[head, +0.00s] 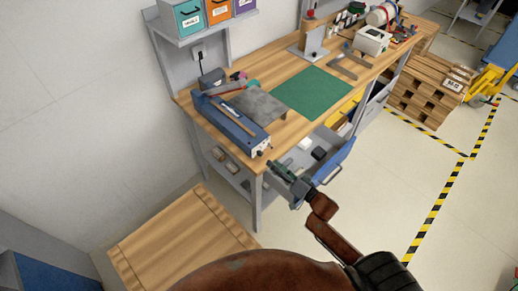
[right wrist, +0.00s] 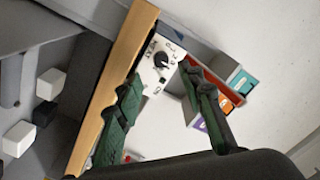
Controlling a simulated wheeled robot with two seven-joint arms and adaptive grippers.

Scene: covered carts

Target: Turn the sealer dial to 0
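The blue bench sealer (head: 238,122) lies on the wooden workbench, its near end close to the front edge. In the right wrist view the dial (right wrist: 161,61) is a black knob on a white panel with markings. Its setting is too small to read. My right gripper (head: 283,172) is just off the bench's front edge, near the sealer's end and above the open drawer. In the right wrist view the right gripper (right wrist: 162,77) has its green-padded fingers apart and empty, with the dial beyond and between the tips, apart from them. My left gripper is out of view.
An open drawer (head: 342,160) with small white and black blocks sticks out below the bench (head: 190,108). A green mat (head: 311,92) lies right of the sealer. Colored bins (head: 188,18) sit on the shelf above.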

